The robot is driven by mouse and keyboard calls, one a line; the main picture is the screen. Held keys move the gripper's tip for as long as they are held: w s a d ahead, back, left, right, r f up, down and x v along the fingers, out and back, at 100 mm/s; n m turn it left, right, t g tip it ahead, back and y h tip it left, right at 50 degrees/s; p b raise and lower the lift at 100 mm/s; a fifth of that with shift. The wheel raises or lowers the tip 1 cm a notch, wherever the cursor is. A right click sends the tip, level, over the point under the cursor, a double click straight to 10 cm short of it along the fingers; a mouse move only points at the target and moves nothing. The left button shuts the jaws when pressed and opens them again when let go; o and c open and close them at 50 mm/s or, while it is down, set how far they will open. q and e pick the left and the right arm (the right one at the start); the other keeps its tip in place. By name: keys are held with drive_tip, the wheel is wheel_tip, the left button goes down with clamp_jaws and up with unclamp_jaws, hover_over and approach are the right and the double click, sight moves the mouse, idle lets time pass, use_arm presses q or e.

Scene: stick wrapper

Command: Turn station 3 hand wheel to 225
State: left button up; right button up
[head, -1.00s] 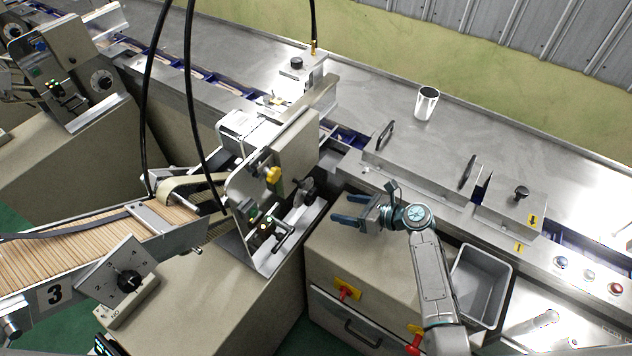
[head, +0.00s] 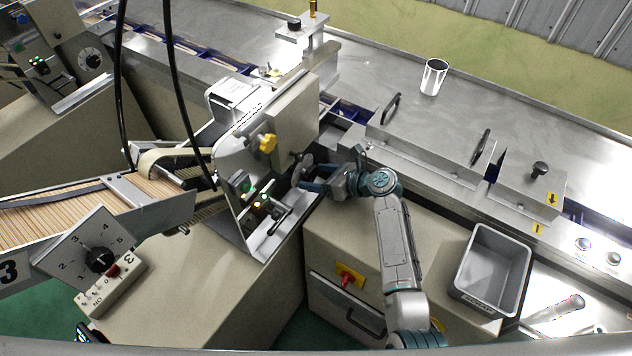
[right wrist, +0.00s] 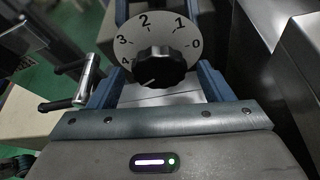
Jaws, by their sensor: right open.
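Station 3 is the beige machine with a tilted metal plate (head: 232,177). My right gripper (head: 318,182) is open, at the right side of this plate, over a small round part there. In the right wrist view, a pale round dial (right wrist: 158,25) numbered 0 to 4 with a ribbed black knob (right wrist: 160,68) lies ahead between the blue fingers. The knob's white mark points lower left, past 4. Whether the fingers touch the knob, and whether it is the hand wheel, I cannot tell. My left gripper is out of view.
A crank lever (right wrist: 75,85) stands left of the dial. A yellow knob (head: 267,143) and lit buttons (head: 262,201) sit on the plate. Black cables hang at left.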

drive_tip(key=shift+w+a+f, duration=0.1)
drive_tip(key=shift+a+f, duration=0.05)
drive_tip(key=shift+a, duration=0.1)
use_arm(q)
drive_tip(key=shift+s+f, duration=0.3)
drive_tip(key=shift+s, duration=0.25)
use_arm(e)
drive_tip(key=c, duration=1)
drive_tip(key=shift+o, duration=0.2)
drive_tip(key=shift+r+n+p, duration=0.3)
drive_tip(key=shift+n+p, duration=0.1)
drive_tip(key=shift+p, duration=0.35)
drive_tip(key=shift+f+n+t+h+p, duration=0.1)
drive_tip(key=shift+n+t+h+p, duration=0.2)
drive_tip(key=shift+p, duration=0.05)
drive_tip(key=shift+f+n+t, duration=0.15)
drive_tip(key=shift+n+t, duration=0.25)
drive_tip(key=shift+n, duration=0.1)
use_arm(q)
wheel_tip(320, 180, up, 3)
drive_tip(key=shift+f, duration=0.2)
use_arm(e)
drive_tip(key=o, duration=1)
drive_tip(key=shift+c, duration=0.2)
